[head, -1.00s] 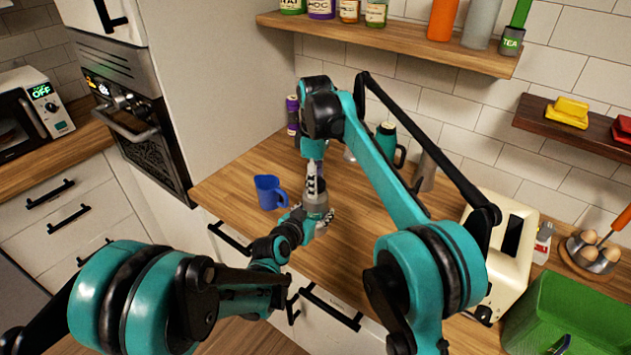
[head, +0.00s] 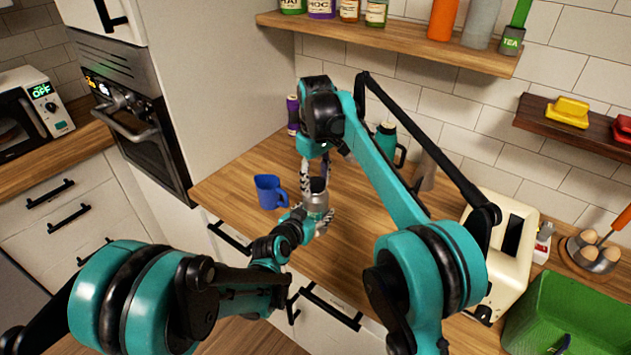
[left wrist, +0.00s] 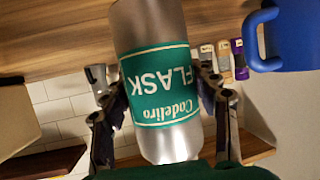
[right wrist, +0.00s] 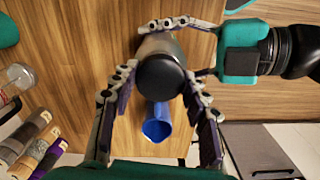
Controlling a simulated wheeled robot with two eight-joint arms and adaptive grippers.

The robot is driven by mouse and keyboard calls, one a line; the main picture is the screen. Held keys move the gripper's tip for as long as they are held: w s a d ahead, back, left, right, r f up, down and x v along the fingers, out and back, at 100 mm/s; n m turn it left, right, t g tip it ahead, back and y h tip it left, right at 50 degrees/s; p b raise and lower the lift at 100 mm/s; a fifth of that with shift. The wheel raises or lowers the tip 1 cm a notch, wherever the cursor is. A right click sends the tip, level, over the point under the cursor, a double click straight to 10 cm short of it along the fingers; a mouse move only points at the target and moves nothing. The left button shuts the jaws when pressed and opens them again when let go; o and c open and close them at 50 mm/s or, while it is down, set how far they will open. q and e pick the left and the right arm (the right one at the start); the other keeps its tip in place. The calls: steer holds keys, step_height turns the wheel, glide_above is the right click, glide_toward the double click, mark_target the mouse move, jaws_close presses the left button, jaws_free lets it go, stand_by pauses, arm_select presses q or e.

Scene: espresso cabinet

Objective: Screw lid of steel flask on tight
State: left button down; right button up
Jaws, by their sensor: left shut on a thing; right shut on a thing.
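The steel flask (head: 315,201) stands upright at the worktop, with a green label facing my left wrist camera (left wrist: 160,85). My left gripper (head: 317,218) is shut around the flask's body, with a finger on each side in the left wrist view (left wrist: 163,97). The black lid (right wrist: 160,77) sits on top of the flask; it shows as a dark disc in the right wrist view. My right gripper (right wrist: 160,82) comes from above and is shut on the lid, one finger on each side. The seam between lid and flask is hidden.
A blue jug (head: 268,192) stands just left of the flask. A cream toaster (head: 505,235) and a green crate (head: 570,310) stand right.

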stand_by(0.6)
steer(key=o, duration=1.3)
steer(key=shift+r, duration=2.3)
steer(key=shift+c, duration=0.6)
steer(key=shift+r+n, duration=1)
steer(key=shift+r, duration=1)
